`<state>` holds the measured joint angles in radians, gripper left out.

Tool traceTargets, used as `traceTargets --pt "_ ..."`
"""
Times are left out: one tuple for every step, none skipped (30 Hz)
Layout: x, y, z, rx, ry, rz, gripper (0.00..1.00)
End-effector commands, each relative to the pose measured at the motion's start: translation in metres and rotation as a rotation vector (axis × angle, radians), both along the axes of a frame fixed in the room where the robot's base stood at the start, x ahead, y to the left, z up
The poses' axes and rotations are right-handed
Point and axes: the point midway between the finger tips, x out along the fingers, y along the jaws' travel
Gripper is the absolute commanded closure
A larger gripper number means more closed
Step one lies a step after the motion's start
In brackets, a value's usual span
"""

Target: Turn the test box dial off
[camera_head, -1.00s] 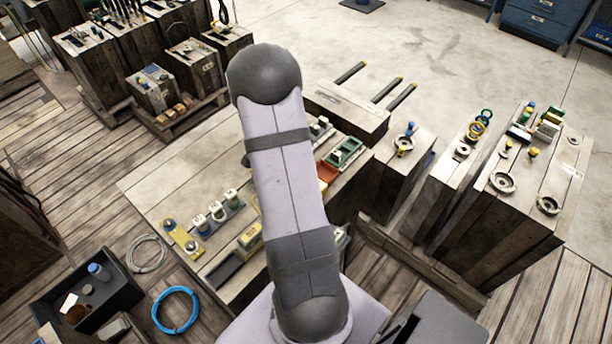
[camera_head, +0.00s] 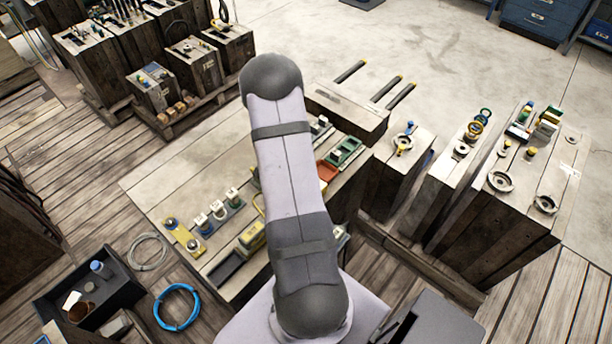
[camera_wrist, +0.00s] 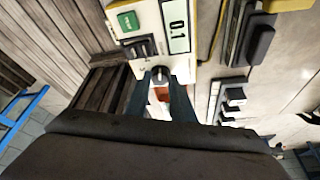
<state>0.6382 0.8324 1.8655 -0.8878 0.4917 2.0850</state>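The test box (camera_wrist: 151,22) shows in the wrist view as a pale panel with yellow edging. Small gaps seem to show beside the dial, and contact is not clear. An orange-brown patch shows between the fingers. In the head view my arm hides my gripper.
In the wrist view, dark blocks (camera_wrist: 261,44) and a switch strip (camera_wrist: 232,97) lie right of the box. In the head view, the wooden bench (camera_head: 187,165) holds several small devices. A black tray (camera_head: 62,296) and blue coil (camera_head: 177,307) lie at lower left.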

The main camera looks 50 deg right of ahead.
Motion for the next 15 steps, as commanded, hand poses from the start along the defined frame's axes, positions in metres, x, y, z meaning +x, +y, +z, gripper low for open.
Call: traceTargets --pt "0.0000 0.0000 0.0001 0.000 0.000 0.000 0.91" --pt "0.0000 0.0000 0.0001 0.000 0.000 0.000 0.98" --pt "0.0000 0.0001 0.0002 0.000 0.000 0.000 1.00" --pt "-0.0001 0.0001 0.0002 0.000 0.000 0.000 1.00" --pt "-0.0001 0.0001 0.0002 0.000 0.000 0.000 1.00" --pt "0.0000 0.0002 0.0001 0.000 0.000 0.001 1.00" --pt "-0.0001 0.0001 0.0000 0.000 0.000 0.002 1.00" --pt "-0.0001 0.0001 -0.0003 0.000 0.000 0.003 1.00" --pt "-0.0002 0.0001 -0.0007 0.000 0.000 0.006 1.00" --pt "-0.0002 0.0002 -0.0010 0.000 0.000 0.011 1.00" --pt "-0.0003 0.0001 -0.0015 0.000 0.000 0.016 1.00" --pt "-0.0004 0.0001 -0.0021 0.001 0.000 0.025 1.00" --pt "-0.0002 0.0000 -0.0023 0.000 0.000 0.031 1.00" --pt "-0.0001 -0.0002 -0.0026 -0.001 -0.001 0.041 1.00" --pt "-0.0003 -0.0002 -0.0035 0.000 -0.001 0.056 1.00"
